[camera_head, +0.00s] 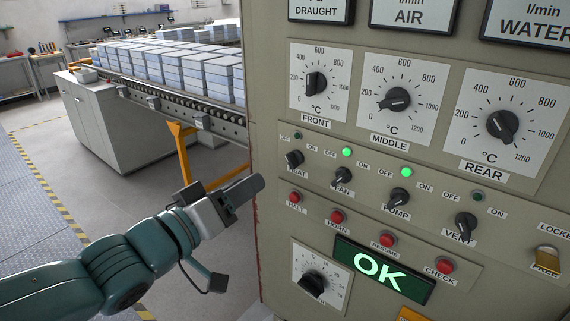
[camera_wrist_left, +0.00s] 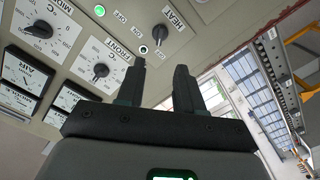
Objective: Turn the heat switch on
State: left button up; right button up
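The heat switch (camera_head: 293,159) is a black rotary knob at the left end of a row on the beige panel. Its lamp (camera_head: 298,135) is dark; its pointer seems turned toward the OFF side. In the left wrist view the heat switch (camera_wrist_left: 157,33) shows just beyond the fingertips. My left gripper (camera_head: 248,192) is below and left of the switch, beside the panel's left edge and apart from the switch. In the left wrist view its two fingers (camera_wrist_left: 160,66) stand apart with nothing between them. My right gripper is not in view.
The fan (camera_head: 343,176) and pump (camera_head: 399,198) knobs have green lamps; the vent knob (camera_head: 465,226) has a dark lamp. Red buttons, including HALT (camera_head: 295,197), sit just below. A green OK display (camera_head: 381,270) is lower. A conveyor (camera_head: 180,110) with stacked blocks stands left.

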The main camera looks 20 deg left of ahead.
aim_at(288, 160)
pick_arm(q)
jog(key=p+x, duration=0.1)
jog(key=x, duration=0.9)
jog(key=shift+w+d+p, duration=0.15)
jog(key=shift+p, duration=0.15)
jog(key=shift+w+d+f, duration=0.1)
jog(key=shift+w+d, duration=0.15)
jog(key=shift+w, duration=0.2)
jog(key=shift+s+a, duration=0.1)
jog(key=shift+a, duration=0.05)
jog(key=shift+c, duration=0.6)
grip_shut()
